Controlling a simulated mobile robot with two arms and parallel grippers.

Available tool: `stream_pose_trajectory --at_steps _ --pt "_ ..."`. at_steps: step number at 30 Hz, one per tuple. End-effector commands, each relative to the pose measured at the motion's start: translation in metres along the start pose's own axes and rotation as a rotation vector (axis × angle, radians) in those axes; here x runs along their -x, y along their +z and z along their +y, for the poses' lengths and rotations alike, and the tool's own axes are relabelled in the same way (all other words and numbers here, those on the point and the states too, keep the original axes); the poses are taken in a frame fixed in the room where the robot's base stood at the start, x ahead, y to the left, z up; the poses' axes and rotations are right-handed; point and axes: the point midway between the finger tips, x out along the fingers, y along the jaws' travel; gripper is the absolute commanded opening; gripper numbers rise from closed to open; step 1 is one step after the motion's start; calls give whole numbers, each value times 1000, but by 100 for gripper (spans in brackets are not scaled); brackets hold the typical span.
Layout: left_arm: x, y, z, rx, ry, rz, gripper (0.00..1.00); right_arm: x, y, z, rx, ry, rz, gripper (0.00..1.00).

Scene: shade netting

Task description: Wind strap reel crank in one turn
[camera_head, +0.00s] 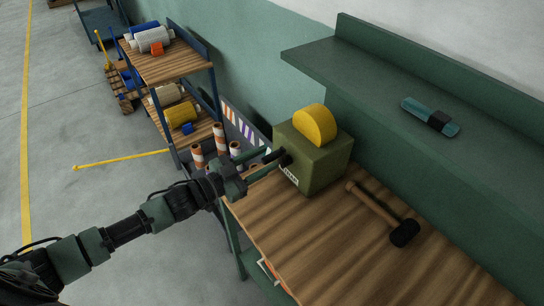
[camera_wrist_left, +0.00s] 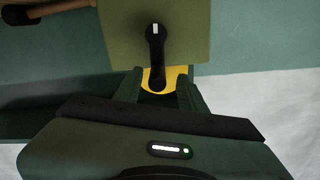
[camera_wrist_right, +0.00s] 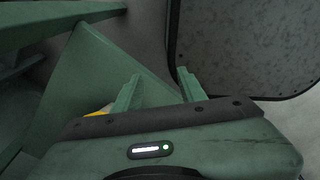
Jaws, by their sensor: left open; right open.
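The strap reel is an olive-green box (camera_head: 318,163) with a yellow disc (camera_head: 314,125) standing out of its top, at the workbench's far end. A black crank (camera_head: 284,158) sits on its side facing my left arm. In the left wrist view the crank (camera_wrist_left: 156,48) lies against the olive face, one end with a white mark, the other between my fingers. My left gripper (camera_head: 268,163) is open around that end; contact cannot be told. My right gripper (camera_wrist_right: 158,80) is open and empty in the right wrist view and out of the head view.
A mallet (camera_head: 380,212) lies on the wooden bench top (camera_head: 300,240) right of the reel. A teal and black item (camera_head: 431,116) lies on the green shelf (camera_head: 400,80). Orange-and-white posts (camera_head: 221,140) and a stocked rack (camera_head: 150,68) stand beyond.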

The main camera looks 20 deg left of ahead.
Motion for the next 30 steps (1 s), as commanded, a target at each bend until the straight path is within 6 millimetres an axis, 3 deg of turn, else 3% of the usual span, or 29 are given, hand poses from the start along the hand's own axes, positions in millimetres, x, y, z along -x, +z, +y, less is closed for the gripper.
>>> stream_pose_trajectory --at_steps 3,9,30 --pt "22 3 1 0 1 -4 41 -7 0 1 0 1 1 41" --pt "40 2 0 0 0 -2 41 -9 0 1 -1 1 1 41" --pt "41 0 -1 0 -1 -1 41 -9 -3 -2 -4 -2 6 41"
